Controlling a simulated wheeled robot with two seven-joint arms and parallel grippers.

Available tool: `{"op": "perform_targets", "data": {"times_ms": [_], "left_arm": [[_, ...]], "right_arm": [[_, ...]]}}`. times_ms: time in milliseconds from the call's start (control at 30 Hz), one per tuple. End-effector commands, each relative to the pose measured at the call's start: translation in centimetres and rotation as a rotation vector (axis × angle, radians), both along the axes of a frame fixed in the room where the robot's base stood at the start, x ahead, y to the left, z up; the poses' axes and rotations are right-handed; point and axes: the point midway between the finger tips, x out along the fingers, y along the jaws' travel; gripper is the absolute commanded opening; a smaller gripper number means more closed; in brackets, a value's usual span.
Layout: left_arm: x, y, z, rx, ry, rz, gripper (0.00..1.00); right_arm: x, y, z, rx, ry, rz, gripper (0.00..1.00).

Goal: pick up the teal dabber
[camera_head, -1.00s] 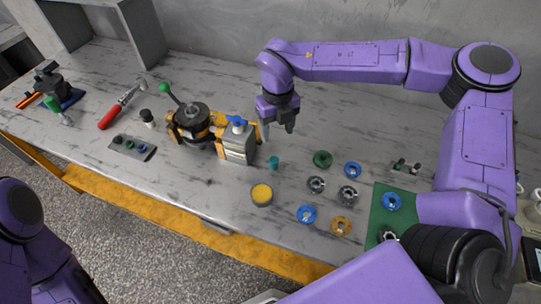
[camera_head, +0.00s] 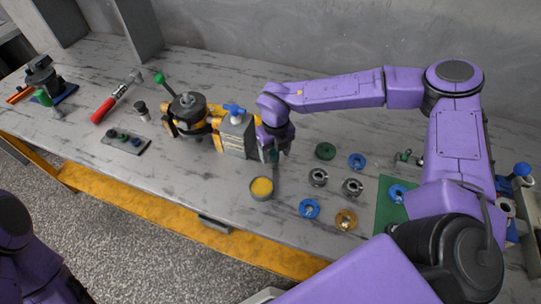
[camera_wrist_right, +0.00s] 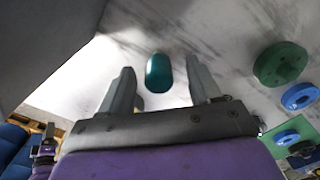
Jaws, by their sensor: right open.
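The teal dabber (camera_wrist_right: 159,72) is a small rounded cylinder. In the right wrist view it shows between the two grey fingers of my right gripper (camera_wrist_right: 161,80), with a gap on each side. In the head view the right gripper (camera_head: 277,153) points down at the dabber (camera_head: 273,156), just right of the grey block, and partly hides it. The right gripper is open and holds nothing. My left gripper is out of the head view; only purple parts of that arm show at the lower left.
A yellow-topped round tin (camera_head: 261,188) is in front. Several rings, including a green ring (camera_head: 325,151), lie to the right. A black and yellow motor fixture (camera_head: 187,114) stands further left.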

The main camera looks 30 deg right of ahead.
Motion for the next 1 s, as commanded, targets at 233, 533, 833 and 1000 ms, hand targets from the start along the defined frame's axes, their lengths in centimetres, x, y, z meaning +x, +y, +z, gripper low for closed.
{"op": "perform_targets", "data": {"times_ms": [233, 533, 833, 1000], "left_arm": [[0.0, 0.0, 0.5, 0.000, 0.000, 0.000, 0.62], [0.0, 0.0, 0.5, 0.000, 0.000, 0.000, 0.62], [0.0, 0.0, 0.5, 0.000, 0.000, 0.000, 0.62], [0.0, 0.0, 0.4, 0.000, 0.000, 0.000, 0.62]], "right_arm": [[0.1, 0.1, -2.2, 0.000, -0.002, 0.001, 0.63], [0.1, 0.1, -2.2, 0.000, -0.001, 0.002, 0.11], [0.1, 0.1, -2.2, 0.000, -0.001, 0.002, 0.01], [0.1, 0.1, -1.6, 0.000, -0.002, 0.001, 0.01]]}}
